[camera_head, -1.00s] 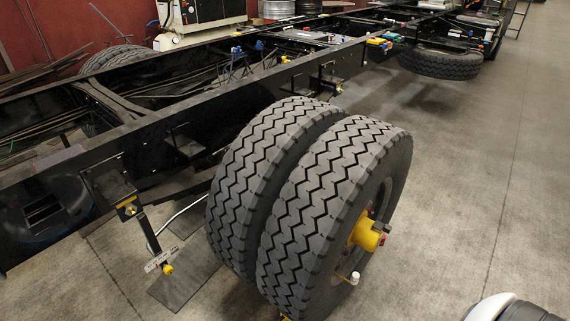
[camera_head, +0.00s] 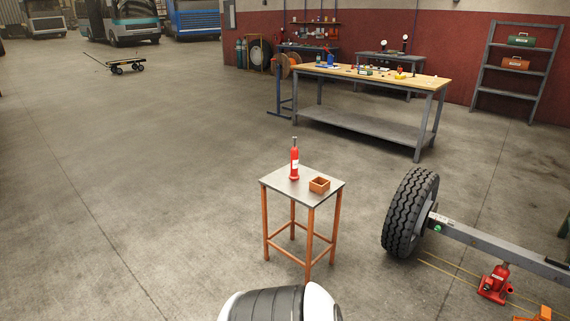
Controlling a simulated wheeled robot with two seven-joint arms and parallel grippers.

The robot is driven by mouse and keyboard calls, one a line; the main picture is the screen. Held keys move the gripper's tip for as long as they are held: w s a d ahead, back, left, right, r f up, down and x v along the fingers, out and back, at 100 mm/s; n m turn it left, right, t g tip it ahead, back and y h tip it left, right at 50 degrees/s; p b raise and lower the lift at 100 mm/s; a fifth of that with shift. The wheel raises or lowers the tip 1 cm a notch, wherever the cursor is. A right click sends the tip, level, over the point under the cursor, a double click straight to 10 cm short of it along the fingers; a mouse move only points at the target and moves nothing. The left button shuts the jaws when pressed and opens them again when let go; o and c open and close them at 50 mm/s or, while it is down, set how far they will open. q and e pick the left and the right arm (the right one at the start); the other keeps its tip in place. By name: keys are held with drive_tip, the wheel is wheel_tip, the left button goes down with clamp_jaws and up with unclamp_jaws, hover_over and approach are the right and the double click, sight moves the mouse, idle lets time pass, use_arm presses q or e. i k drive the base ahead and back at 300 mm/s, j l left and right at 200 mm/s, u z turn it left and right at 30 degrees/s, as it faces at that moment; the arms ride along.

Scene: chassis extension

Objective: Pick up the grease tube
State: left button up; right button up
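A red tube with a pale label and a thin grey tip, which looks like the grease tube (camera_head: 294,163), stands upright on a small table (camera_head: 275,181) with a grey top and orange legs. It stands near the back of the tabletop, left of a small orange-brown open box (camera_head: 319,185). Nothing touches the tube from the sides. Neither of my grippers shows. Only a white and dark grey rounded part, apparently of my own arm, shows at the bottom edge.
A wheel (camera_head: 410,213) on an axle beam (camera_head: 495,241) lies to the right, with a red jack (camera_head: 496,284) by it. A long workbench (camera_head: 428,80) and a shelf rack (camera_head: 513,93) stand behind. The floor left of the small table is clear.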

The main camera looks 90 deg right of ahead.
sight(294, 175)
drive_tip(key=z, duration=2.85)
drive_tip(key=i+l, duration=0.1)
drive_tip(key=i, duration=0.35)
drive_tip(key=i+l, duration=0.15)
drive_tip(key=i, duration=0.25)
drive_tip(key=z, duration=0.05)
